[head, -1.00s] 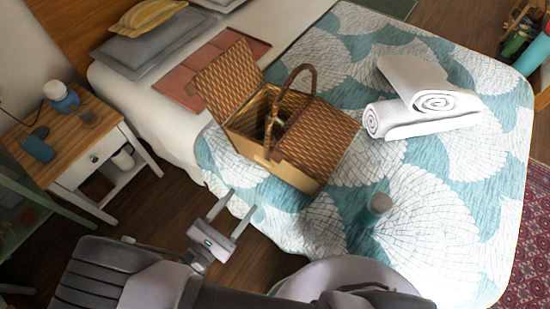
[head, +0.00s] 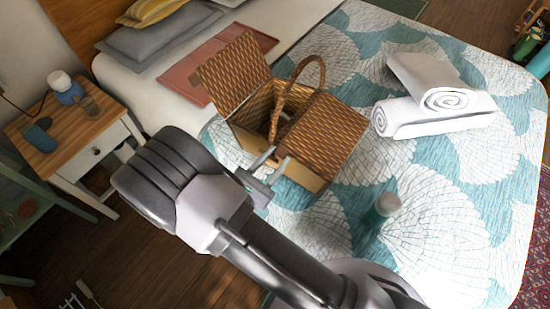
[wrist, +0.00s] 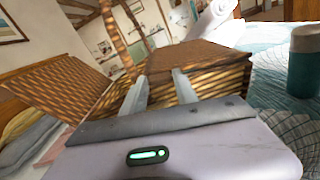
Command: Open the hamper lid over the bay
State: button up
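The woven wicker hamper (head: 248,141) stands on the bed with its arched handle (head: 322,72) upright across the middle. Its left lid (head: 232,72) is raised and tilted back, showing the open bay (head: 262,104). Its right lid (head: 328,127) lies shut over the other bay. My gripper (head: 277,157) is at the near side of the hamper, beside the right lid's near left corner. In the wrist view, the fingers (wrist: 159,75) are apart with nothing between them, pointing at the hamper wall below the right lid (wrist: 190,55). I cannot tell whether they touch it.
Rolled white towels (head: 430,115) lie right of the hamper. A teal bottle with a grey cap (head: 383,208) stands on the bedspread nearer me; it also shows in the wrist view (wrist: 304,70). A nightstand (head: 70,145) with small items stands left. Pillows (head: 155,40) lie beyond.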

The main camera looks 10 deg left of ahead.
grip_shut()
dwell(1.1)
